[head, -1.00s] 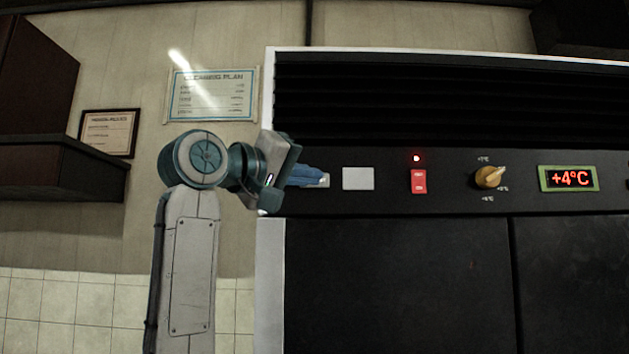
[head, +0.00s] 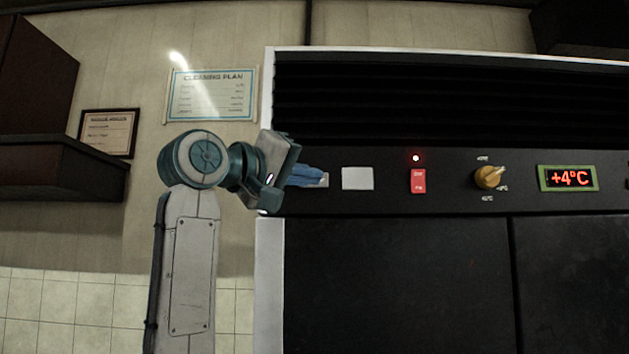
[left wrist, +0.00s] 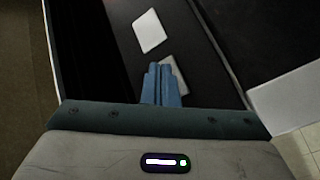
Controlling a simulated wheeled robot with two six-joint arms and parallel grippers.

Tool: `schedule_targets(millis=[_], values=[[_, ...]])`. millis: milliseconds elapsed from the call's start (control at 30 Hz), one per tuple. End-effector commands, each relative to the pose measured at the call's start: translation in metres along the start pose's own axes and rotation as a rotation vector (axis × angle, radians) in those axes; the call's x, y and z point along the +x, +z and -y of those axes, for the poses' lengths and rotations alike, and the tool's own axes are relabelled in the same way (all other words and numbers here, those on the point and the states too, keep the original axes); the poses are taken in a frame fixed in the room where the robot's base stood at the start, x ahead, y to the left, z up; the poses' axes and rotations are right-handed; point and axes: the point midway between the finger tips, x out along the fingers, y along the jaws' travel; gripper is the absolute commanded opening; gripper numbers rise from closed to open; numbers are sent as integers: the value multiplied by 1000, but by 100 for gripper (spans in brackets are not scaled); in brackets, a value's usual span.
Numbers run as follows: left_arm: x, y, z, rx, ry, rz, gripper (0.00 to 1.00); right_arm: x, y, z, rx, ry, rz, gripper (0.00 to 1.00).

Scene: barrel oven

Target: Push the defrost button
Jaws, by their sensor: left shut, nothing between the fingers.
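My left gripper (head: 322,180) is shut and empty, its blue fingers together at the left end of the black control panel (head: 445,190). In the left wrist view the fingertips (left wrist: 162,72) overlap a small grey-white square (left wrist: 181,78), which is partly hidden behind them. It is probably the defrost button, but no label on it is readable. Only a pale sliver of it shows by the fingertips in the head view. I cannot tell whether the fingers touch it or whether it is pressed in. A plain white square (head: 357,178) sits just right of the fingertips.
Further right on the panel are a red rocker switch (head: 418,181) under a lit red lamp (head: 416,158), a yellow knob (head: 489,177) and a display (head: 569,178) reading +4°C. A dark wall cabinet (head: 60,170) hangs at left. The space before the panel's right part is clear.

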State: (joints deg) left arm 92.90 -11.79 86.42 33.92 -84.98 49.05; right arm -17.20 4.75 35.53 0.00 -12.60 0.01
Motion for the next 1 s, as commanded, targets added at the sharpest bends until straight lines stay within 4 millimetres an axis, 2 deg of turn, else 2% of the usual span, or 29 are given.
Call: schedule_targets(millis=[367, 1000], values=[[1, -1, 0, 0, 0, 0, 0, -1, 0, 6, 3, -7, -1, 0], [6, -5, 5, 0, 0, 0, 0, -4, -1, 1, 1, -1, 0, 0]])
